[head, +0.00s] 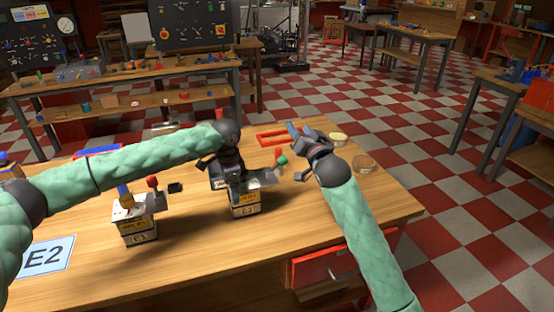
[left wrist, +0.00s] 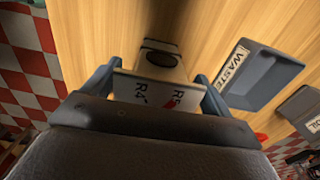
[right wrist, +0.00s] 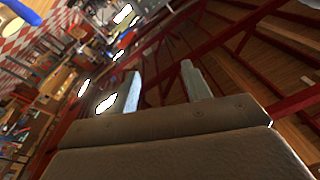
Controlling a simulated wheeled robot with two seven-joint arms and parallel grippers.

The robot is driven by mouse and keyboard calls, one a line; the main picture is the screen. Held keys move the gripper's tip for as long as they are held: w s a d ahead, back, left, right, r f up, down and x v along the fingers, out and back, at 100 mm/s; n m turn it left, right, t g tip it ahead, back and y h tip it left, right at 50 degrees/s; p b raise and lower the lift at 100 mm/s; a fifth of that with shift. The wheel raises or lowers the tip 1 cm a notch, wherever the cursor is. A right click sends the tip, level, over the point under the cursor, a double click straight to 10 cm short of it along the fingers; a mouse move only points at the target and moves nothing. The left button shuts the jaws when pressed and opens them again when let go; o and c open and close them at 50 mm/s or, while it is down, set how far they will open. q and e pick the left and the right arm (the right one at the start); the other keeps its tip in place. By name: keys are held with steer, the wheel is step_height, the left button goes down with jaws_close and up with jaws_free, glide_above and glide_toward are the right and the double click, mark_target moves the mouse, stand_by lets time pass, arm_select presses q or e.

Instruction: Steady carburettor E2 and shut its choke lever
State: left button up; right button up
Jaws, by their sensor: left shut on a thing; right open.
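A carburettor (head: 245,200), whose small front label looks like E2, stands upright on the workbench at mid-picture in the head view. My left gripper (head: 222,172) reaches it from above and is shut on it. In the left wrist view its fingers (left wrist: 160,82) flank a pale block marked R4 and R5. The choke lever's exact position is unclear. My right gripper (head: 297,133) is open and empty, right of the knobs and apart from them.
A second carburettor (head: 137,222), labelled E1, stands to the left with a blue and a red knob. An E2 card (head: 48,258) lies front left. A blue WASTE bin (left wrist: 255,75) shows in the left wrist view.

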steer(key=w+d+n+t+y, duration=0.15)
steer(key=w+d+n, duration=0.25)
steer(key=w, duration=0.9)
steer(key=n+g+y, duration=1.3)
steer(key=g+y, duration=0.1)
steer(key=g, duration=0.8)
glide_toward(277, 164)
steer(key=x, duration=0.3)
steer(key=r+x, duration=0.1)
steer(key=x, duration=0.3)
steer(key=w+x, duration=0.1)
steer(key=x, duration=0.2)
steer(key=shift+d+r, duration=0.1)
steer(key=shift+r, duration=0.2)
jaws_close()
